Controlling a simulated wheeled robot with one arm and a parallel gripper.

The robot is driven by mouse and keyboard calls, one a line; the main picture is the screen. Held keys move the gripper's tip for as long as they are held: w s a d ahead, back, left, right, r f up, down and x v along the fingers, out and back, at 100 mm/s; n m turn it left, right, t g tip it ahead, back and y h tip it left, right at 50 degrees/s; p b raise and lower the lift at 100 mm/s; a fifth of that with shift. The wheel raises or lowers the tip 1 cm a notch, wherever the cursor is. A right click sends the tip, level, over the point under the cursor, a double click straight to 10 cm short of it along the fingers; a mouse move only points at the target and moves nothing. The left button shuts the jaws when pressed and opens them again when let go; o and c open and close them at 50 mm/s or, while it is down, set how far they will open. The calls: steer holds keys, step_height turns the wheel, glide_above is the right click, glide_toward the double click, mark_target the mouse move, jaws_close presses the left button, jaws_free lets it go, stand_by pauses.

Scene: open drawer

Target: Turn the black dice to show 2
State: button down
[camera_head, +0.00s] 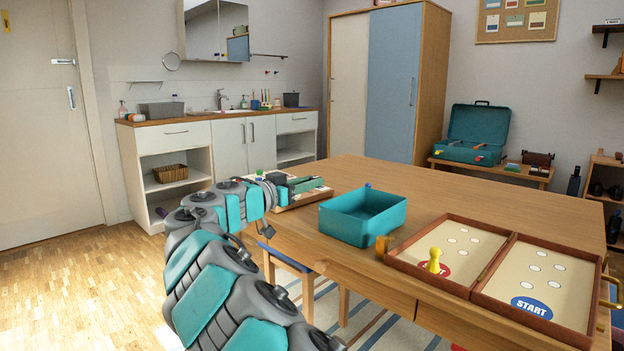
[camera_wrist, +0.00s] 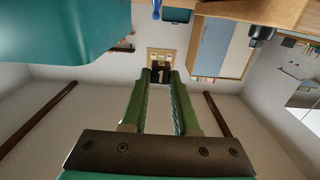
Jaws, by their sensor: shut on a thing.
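My gripper (camera_head: 308,183) reaches over the far left part of the wooden table, its green fingers pointing right. In the wrist view my gripper (camera_wrist: 161,73) is shut on the black dice (camera_wrist: 160,77) at its fingertips. The dice face turned toward the wrist camera shows a white 1. Its other faces are hidden or too small to read. In the head view I cannot make the dice out clearly. The wrist view appears upside down, with the table edge along the top.
A teal open box (camera_head: 362,216) stands right of my gripper, with a blue piece (camera_head: 367,185) behind it. A cream board (camera_head: 303,196) lies under the gripper. An open game board (camera_head: 497,272) with a yellow pawn (camera_head: 434,261) is at front right. The table's back middle is clear.

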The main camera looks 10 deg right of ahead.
mark_target(309, 220)
steer(key=shift+a+f, duration=0.1)
steer(key=shift+f, duration=2.25)
step_height(309, 220, down, 3)
steer(key=b, duration=0.3)
steer(key=shift+r, duration=0.1)
steer(key=c, duration=0.6)
jaws_free()
steer(key=v, duration=0.7)
steer(key=shift+s+a, duration=0.25)
steer(key=shift+s, duration=0.05)
